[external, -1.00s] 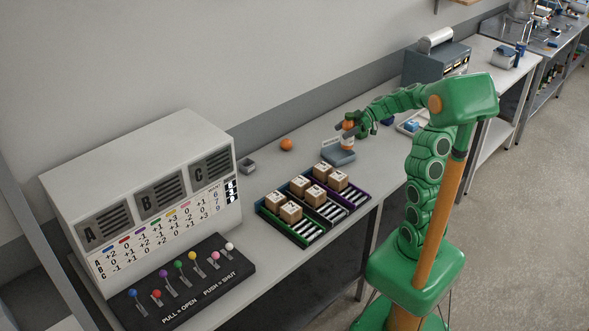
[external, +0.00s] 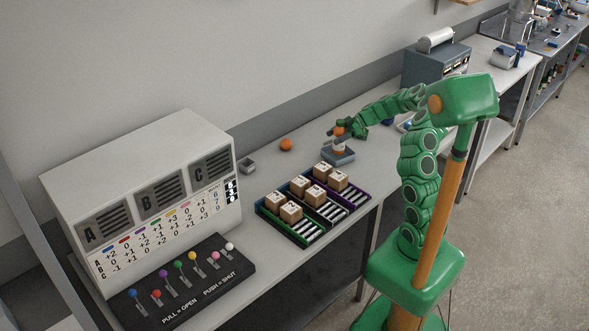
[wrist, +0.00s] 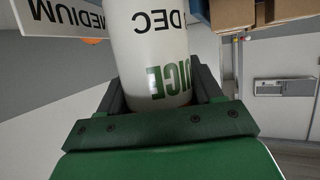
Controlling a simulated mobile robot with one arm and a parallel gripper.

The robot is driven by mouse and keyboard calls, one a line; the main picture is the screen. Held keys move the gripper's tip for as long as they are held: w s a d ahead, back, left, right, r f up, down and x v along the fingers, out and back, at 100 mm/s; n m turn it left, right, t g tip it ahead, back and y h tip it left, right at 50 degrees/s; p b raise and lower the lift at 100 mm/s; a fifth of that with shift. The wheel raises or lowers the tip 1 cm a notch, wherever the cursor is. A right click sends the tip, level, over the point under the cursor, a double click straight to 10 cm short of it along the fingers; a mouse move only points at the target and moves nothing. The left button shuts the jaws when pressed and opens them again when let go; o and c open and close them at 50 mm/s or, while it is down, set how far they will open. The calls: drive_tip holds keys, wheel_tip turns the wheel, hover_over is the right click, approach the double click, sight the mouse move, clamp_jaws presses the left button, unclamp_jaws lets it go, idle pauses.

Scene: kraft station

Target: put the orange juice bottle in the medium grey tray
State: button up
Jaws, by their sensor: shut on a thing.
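The orange juice bottle (external: 338,143) has a white body with an orange top. My gripper (external: 349,132) is shut on it from the right. In the wrist view the bottle's white side (wrist: 155,45), with green and black lettering, is between the two fingers (wrist: 160,88). The medium grey tray (external: 345,159) is a small blue-grey tray on the bench. The bottle is roughly upright, with its lower end over or in the tray; I cannot tell whether it touches the tray floor. A white MEDIUM label (wrist: 80,18) shows beside the bottle.
An orange ball-like thing (external: 286,144) and a small grey tray (external: 247,165) lie to the left. Racks with wooden blocks (external: 312,205) stand in front of the tray. A lettered panel (external: 165,215) stands at the left. Bare bench lies between the orange thing and tray.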

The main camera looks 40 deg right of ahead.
drive_tip(key=shift+f, duration=1.55)
drive_tip(key=shift+f, duration=0.1)
drive_tip(key=o, duration=1)
drive_tip(key=v, duration=1.2)
